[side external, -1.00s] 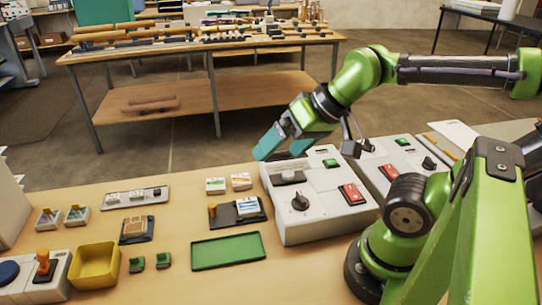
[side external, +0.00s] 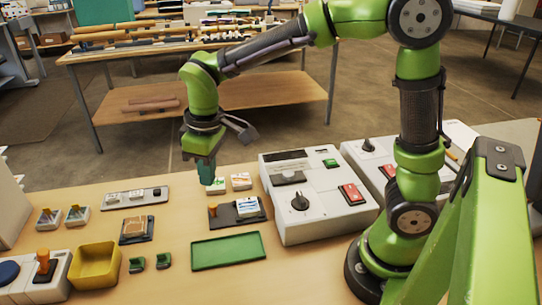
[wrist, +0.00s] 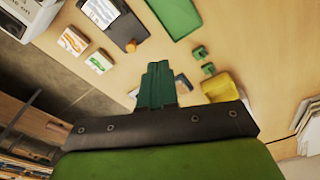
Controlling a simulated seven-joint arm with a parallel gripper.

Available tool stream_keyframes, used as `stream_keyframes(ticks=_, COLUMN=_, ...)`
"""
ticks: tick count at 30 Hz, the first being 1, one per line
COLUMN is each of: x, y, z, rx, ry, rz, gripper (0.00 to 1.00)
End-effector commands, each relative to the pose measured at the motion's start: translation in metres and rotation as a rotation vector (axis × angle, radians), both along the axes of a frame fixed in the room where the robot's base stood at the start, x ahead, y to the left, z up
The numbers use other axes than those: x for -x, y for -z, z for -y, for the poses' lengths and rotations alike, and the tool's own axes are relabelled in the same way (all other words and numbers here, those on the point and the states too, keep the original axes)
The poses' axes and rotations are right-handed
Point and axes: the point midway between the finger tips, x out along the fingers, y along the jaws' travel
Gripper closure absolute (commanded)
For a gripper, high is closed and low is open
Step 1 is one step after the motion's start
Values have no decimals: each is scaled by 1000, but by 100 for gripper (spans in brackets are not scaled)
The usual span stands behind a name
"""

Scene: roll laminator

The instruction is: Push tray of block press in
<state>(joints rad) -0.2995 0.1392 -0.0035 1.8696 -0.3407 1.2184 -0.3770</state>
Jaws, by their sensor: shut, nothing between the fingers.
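My gripper (side external: 206,181) is shut and empty, its teal fingers pointing down above the table near two small printed blocks (side external: 241,181). In the wrist view the closed fingers (wrist: 157,72) cover part of the table. A dark flat unit (side external: 228,212) with an orange knob (side external: 212,209) and a white-and-blue printed block (side external: 247,207) lies in front and to the right of my gripper. It also shows at the top of the wrist view (wrist: 117,36). I cannot tell for sure whether this is the block press, or how far any tray is out.
Two white-grey machines (side external: 318,218) with red switches stand to the right. A green tray (side external: 228,251), a yellow bin (side external: 95,265), small green blocks (side external: 164,261) and a dark unit with a tan square (side external: 136,229) lie in front. Bare table separates them.

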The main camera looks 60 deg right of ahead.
Motion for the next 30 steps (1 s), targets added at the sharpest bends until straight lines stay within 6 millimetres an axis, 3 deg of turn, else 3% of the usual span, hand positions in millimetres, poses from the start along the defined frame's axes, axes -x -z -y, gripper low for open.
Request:
stream_keyframes(ticks=3, x=-30, y=27, z=-22, rx=105, ry=-209, rz=-92, gripper=100)
stream_keyframes(ticks=9, x=-70, y=66, z=-50, rx=264, ry=-550, rz=-231, gripper=100)
stream_keyframes(ticks=12, x=-85, y=74, z=-58, rx=321, ry=-693, rz=-287, gripper=100)
stream_keyframes(ticks=15, x=-95, y=63, z=-56, rx=350, ry=-788, rz=-310, gripper=100)
stream_keyframes(ticks=18, x=-96, y=52, z=-54, rx=356, ry=-853, rz=-329, gripper=100)
stream_keyframes(ticks=23, x=-91, y=57, z=-51, rx=348, ry=-901, rz=-354, gripper=100)
stream_keyframes(ticks=30, x=-86, y=92, z=-37, rx=347, ry=-899, rz=-358, gripper=100)
